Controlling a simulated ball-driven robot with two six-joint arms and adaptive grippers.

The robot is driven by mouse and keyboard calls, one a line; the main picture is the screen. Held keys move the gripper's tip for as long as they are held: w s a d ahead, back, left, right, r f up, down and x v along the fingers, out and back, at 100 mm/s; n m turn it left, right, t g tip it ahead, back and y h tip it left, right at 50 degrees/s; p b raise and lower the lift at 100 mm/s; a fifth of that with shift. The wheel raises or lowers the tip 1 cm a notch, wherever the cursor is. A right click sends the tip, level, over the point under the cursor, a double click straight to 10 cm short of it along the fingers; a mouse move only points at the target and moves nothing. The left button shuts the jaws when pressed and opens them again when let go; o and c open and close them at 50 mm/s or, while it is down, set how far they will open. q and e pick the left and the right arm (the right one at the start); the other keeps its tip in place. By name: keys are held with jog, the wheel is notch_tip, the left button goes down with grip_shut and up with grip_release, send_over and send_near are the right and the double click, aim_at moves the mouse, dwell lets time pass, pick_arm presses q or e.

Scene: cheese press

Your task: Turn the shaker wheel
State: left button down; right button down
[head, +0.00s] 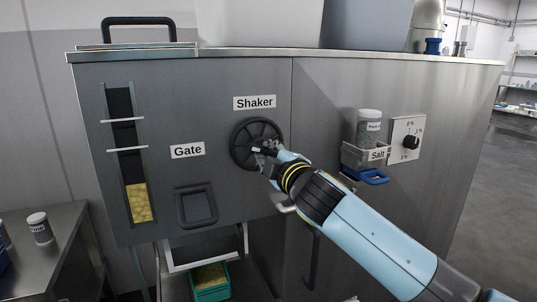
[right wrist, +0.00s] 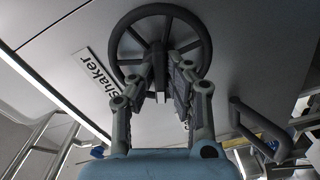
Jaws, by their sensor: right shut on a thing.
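The shaker wheel (head: 243,133) is a dark spoked wheel on the grey press front, below the "Shaker" label (head: 255,102). It also shows at the top of the right wrist view (right wrist: 127,42). My right gripper (head: 262,149) reaches in from the lower right and covers the wheel's lower right part in the head view. In the right wrist view its two fingers (right wrist: 160,92) are at the wheel's middle and lower side, shut on part of it. The exact part gripped is hard to tell. My left gripper is not in view.
Left of the wheel are the "Gate" label (head: 187,150), a dark square gate handle (head: 197,207) and a tall window with yellow curds (head: 139,203). On the right are a salt shaker (head: 368,127) in a holder and a dial (head: 410,143). A green bin (head: 211,293) sits below.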

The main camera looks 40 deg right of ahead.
jog(key=shift+f, duration=0.1)
jog(key=c, duration=1.3)
grip_release()
jog(key=shift+c, duration=0.2)
jog(key=v, duration=1.2)
